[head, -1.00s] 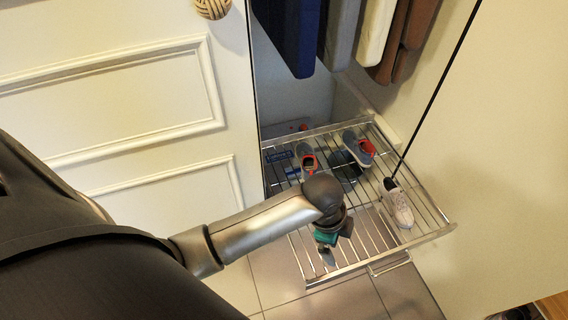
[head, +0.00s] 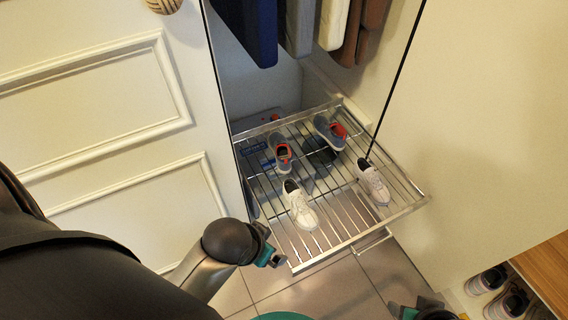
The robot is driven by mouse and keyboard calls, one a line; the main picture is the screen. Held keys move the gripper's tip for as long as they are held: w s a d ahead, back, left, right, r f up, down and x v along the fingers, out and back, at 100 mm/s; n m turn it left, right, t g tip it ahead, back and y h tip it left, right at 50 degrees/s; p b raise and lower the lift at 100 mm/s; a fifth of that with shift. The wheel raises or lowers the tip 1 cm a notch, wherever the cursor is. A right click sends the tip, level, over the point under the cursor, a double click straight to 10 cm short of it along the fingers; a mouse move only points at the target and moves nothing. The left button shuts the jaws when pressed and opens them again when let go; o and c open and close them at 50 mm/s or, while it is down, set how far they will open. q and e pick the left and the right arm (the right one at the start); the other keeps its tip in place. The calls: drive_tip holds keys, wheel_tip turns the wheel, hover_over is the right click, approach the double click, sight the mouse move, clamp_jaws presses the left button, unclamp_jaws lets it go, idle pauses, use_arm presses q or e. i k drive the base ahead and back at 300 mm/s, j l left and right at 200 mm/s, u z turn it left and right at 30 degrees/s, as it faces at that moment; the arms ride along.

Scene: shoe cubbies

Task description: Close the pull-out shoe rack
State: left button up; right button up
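The pull-out shoe rack (head: 352,238) is a chrome wire shelf that sticks out of the cabinet, with a wire handle (head: 372,243) on its front edge. On it stand a white shoe pair, left shoe (head: 300,207) and right shoe (head: 373,183), and a grey-blue pair with red linings, left shoe (head: 281,153) and right shoe (head: 330,132). My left gripper (head: 272,257) is just off the rack's front left corner, with no shoe seen in it; its finger opening is unclear. My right gripper (head: 418,307) shows at the bottom edge, partly cut off, in front of the rack.
A white panelled door (head: 100,100) stands at the left of the cabinet opening. A pale panel (head: 490,130) flanks the right. Clothes (head: 298,25) hang above the rack. More shoes (head: 508,300) sit in a cubby at the lower right. Tiled floor (head: 320,285) lies in front.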

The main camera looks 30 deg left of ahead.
sight(315, 260)
drive_tip(key=l+u, duration=0.1)
drive_tip(key=u, duration=0.35)
drive_tip(key=l+u, duration=0.1)
drive_tip(key=u, duration=0.35)
drive_tip(key=l+u, duration=0.1)
drive_tip(key=u, duration=0.35)
drive_tip(key=l+u, duration=0.1)
drive_tip(key=u, duration=0.75)
drive_tip(key=k+l+u, duration=0.85)
drive_tip(key=k, duration=0.35)
drive_tip(key=i+l, duration=0.7)
drive_tip(key=l, duration=0.25)
